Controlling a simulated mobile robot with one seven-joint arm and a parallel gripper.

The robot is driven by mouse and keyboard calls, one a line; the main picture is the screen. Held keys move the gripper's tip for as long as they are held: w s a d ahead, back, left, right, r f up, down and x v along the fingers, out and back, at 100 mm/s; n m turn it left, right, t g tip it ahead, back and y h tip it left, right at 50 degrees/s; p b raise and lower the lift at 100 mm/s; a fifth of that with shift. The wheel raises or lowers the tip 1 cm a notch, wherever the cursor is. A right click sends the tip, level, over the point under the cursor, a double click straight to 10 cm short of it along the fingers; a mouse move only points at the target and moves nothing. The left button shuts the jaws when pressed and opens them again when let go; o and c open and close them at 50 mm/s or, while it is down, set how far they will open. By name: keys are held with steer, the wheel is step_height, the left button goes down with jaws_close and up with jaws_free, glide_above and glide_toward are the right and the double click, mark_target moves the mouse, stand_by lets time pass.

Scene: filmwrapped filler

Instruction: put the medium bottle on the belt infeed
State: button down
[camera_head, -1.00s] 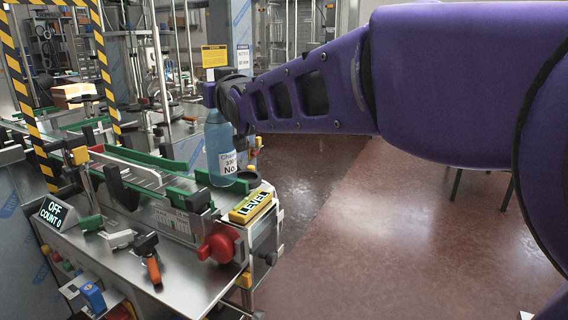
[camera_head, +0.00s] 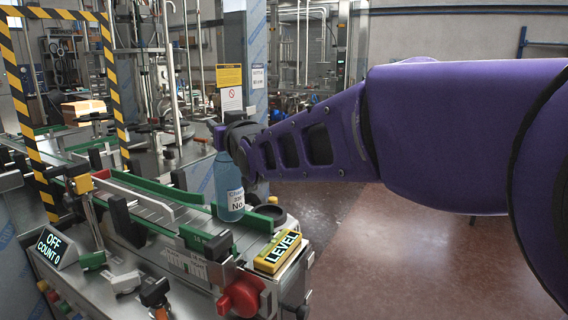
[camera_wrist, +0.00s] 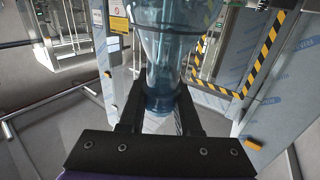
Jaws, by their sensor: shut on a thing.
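The medium bottle (camera_head: 229,187) is a blue, translucent bottle with a white label, upright at the near end of the belt line. My gripper (camera_wrist: 160,108) is shut on it, with a dark finger on each side of the bottle (camera_wrist: 172,50) in the wrist view. In the head view my arm's end reaches the bottle's upper part from the right. The belt infeed (camera_head: 160,216) runs between green guide rails. The bottle appears over its near right end, by the green rail. I cannot tell whether its base touches the belt.
A yellow level block (camera_head: 278,252) and a red knob (camera_head: 240,296) sit at the machine's near end. A dark round cup (camera_head: 270,214) is just right of the bottle. A striped yellow-black frame (camera_head: 28,110) stands over the line at left.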

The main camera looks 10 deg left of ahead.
mark_target(228, 173)
steer(key=shift+w+f, duration=0.1)
steer(key=shift+f, duration=2.6)
steer(key=shift+f+b, duration=0.2)
steer(key=shift+b, duration=0.3)
steer(key=c, duration=0.6)
jaws_free()
steer(key=shift+r, duration=0.1)
steer(key=shift+r+p, duration=0.15)
steer(key=shift+p, duration=0.2)
